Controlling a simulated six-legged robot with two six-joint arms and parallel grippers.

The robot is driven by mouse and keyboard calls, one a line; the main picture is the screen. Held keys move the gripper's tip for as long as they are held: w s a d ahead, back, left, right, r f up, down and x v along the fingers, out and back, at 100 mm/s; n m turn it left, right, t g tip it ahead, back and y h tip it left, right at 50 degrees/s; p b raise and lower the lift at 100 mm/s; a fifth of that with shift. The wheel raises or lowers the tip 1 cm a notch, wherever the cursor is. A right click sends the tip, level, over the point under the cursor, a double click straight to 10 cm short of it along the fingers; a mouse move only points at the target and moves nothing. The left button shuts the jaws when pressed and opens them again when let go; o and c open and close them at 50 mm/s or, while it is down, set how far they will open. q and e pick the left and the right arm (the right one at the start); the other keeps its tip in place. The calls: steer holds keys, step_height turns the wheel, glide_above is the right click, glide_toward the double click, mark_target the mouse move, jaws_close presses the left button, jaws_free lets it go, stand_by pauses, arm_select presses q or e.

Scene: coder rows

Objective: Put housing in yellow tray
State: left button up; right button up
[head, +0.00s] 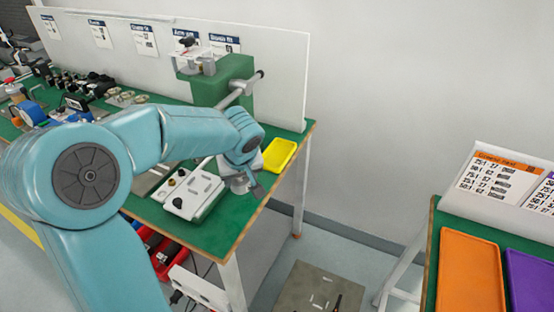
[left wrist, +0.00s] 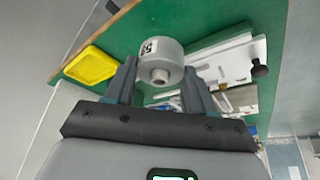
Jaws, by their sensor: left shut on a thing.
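My left gripper (head: 250,187) is shut on the housing, over the right end of the green bench. In the left wrist view the housing (left wrist: 166,52) is a grey cylinder with a white label and a small round neck, held between the two fingers (left wrist: 160,74). In the head view the housing (head: 238,185) shows only partly, below my wrist. The yellow tray (head: 280,155) lies on the bench near its right edge, just beyond and right of the gripper. It looks empty, and shows at the left in the left wrist view (left wrist: 86,67). My right gripper is not in view.
A white fixture plate (head: 193,196) with black knobs lies on the bench left of the gripper. A green press (head: 225,78) stands behind, before a white back panel (head: 270,70). At right, another bench holds an orange tray (head: 470,270) and a purple tray (head: 530,280).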

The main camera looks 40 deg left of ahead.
arm_select(q)
steer(key=shift+a, duration=0.35)
steer(key=shift+w+a+f+p, duration=0.5)
steer(key=shift+w+a+p, duration=0.5)
steer(key=shift+w, duration=2.05)
steer(key=shift+w+a+f+p, duration=0.45)
steer(key=shift+w+a+p, duration=0.55)
steer(key=shift+w, duration=2.1)
steer(key=shift+w+a+f+p, duration=0.5)
steer(key=shift+w+a+p, duration=0.5)
steer(key=shift+w, duration=2.05)
step_height(320, 180, down, 4)
steer(key=shift+w+r+p, duration=0.1)
steer(key=shift+p, duration=0.4)
steer(key=shift+w+f, duration=0.15)
steer(key=shift+f, duration=0.1)
